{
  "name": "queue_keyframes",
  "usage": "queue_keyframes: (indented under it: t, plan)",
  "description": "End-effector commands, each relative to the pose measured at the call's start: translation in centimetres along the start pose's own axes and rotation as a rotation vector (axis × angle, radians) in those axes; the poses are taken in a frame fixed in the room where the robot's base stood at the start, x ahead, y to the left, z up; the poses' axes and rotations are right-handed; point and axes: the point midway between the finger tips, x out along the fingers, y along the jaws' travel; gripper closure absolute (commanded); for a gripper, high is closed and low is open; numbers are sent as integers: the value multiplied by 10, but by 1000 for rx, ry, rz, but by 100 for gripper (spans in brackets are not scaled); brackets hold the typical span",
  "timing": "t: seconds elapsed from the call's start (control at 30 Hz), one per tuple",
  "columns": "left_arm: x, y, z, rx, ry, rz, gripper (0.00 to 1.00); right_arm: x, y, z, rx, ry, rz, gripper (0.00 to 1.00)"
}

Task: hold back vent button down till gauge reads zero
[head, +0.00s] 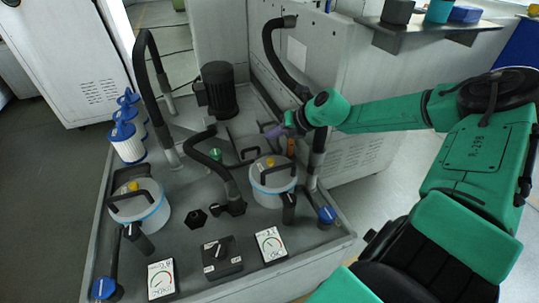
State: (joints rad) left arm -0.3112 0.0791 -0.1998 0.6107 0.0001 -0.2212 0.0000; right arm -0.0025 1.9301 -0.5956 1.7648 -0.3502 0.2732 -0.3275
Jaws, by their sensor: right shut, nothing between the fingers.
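Two white filter canisters with blue bands stand on the grey machine deck. The right canister (272,190), slightly farther back, has a yellow vent button (271,162) on its lid beside a black handle. The left canister (150,217) has a similar yellow button (133,186). A white dial gauge (271,246) stands in front of the right canister and another gauge (162,279) at front left; their needles are too small to read surely. My right gripper (272,131) is shut and empty, above and behind the right canister's lid, apart from the button. My left gripper is not in view.
Black hoses (215,160) arch between the canisters and near my right wrist. A black motor (217,90) stands behind. A selector box (222,258) sits between the gauges. Blue-capped valves (327,214) stand at the deck's edges. White cartridges (127,140) stand at the left.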

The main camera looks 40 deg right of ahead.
Motion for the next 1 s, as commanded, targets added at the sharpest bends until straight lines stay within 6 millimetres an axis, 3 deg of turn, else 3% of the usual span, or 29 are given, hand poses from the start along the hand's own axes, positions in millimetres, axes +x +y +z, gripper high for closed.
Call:
queue_keyframes:
  t: [0.03,0.17,0.33,0.57,1.0]
  plan:
    - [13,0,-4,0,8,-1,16,9,-7,-7,0,1,0,100]
    - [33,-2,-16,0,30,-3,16,24,-17,-18,2,1,0,100]
    - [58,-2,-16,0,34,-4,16,41,-30,-31,0,1,-1,100]
    - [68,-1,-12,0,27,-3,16,54,-39,-39,1,0,0,100]
    - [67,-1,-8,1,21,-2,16,54,-39,-39,1,0,0,100]
